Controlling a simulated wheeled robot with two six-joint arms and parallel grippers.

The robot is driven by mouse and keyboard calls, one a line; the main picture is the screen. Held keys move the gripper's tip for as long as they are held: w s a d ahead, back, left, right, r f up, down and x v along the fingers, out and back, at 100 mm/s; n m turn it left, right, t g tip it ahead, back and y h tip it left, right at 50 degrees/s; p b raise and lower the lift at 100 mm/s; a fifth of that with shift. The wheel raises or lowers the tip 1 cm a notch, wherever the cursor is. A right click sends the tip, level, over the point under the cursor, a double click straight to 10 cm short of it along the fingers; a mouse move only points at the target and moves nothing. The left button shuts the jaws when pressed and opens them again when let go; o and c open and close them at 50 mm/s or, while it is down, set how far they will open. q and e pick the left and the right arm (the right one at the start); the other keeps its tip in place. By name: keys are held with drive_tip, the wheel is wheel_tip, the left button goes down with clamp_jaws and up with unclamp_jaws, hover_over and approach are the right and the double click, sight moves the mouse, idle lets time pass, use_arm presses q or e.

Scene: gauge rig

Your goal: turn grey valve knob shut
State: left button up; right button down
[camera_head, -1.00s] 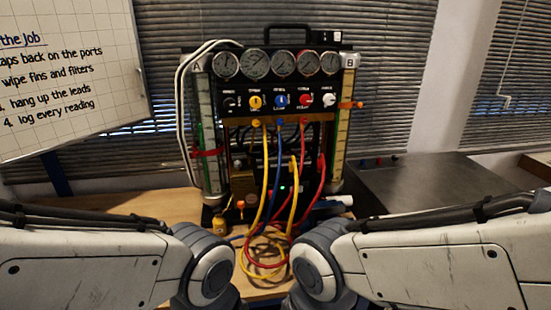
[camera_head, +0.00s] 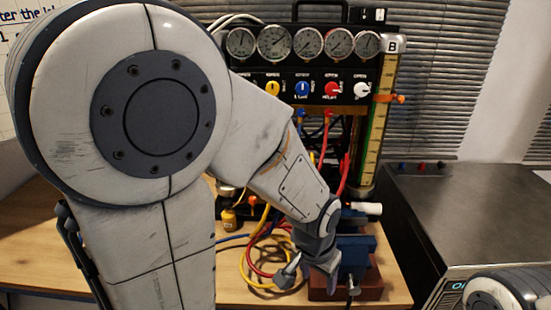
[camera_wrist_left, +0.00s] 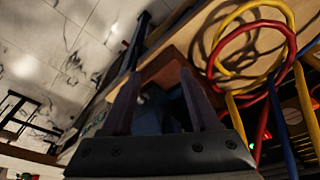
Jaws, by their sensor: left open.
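The rig's black knob panel (camera_head: 318,90) shows a yellow knob (camera_head: 273,88), a blue knob (camera_head: 302,89), a red knob (camera_head: 332,89) and a white knob (camera_head: 362,89). No clearly grey knob shows now; the panel's left end, where a dark knob showed earlier, is hidden behind my left arm. My left gripper (camera_head: 318,270) is low in front of the rig, well below the knobs, beside a blue vise-like block (camera_head: 357,252). In the left wrist view its two fingers (camera_wrist_left: 158,85) are apart, with nothing clearly held between them. My right gripper is out of view.
Yellow, red and blue hoses (camera_head: 256,262) loop over the wooden bench beside my left gripper. The block sits on a red-brown base (camera_head: 372,285). A dark metal worktop (camera_head: 450,205) lies at right.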

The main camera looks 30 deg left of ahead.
use_arm(q)
drive_tip(key=w+a+n+t+y, duration=0.3)
drive_tip(key=w+a+t, duration=0.4)
drive_tip(key=w+a, duration=0.75)
drive_tip(key=s+a+r+n+t+y, duration=0.1)
drive_tip(key=a+r+t+y, duration=0.1)
drive_tip(key=a+r+t, duration=0.35)
drive_tip(key=a+r+n+t+y, duration=0.2)
drive_tip(key=a, duration=0.7)
drive_tip(key=p+x, duration=0.2)
drive_tip(key=x, duration=0.6)
drive_tip(key=shift+w+a+p, duration=0.1)
drive_tip(key=shift+a+p, duration=0.2)
drive_tip(key=shift+w+a, duration=0.25)
drive_tip(key=shift+w, duration=0.4)
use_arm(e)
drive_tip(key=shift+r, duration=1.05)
use_arm(q)
drive_tip(key=shift+f, duration=0.1)
clamp_jaws()
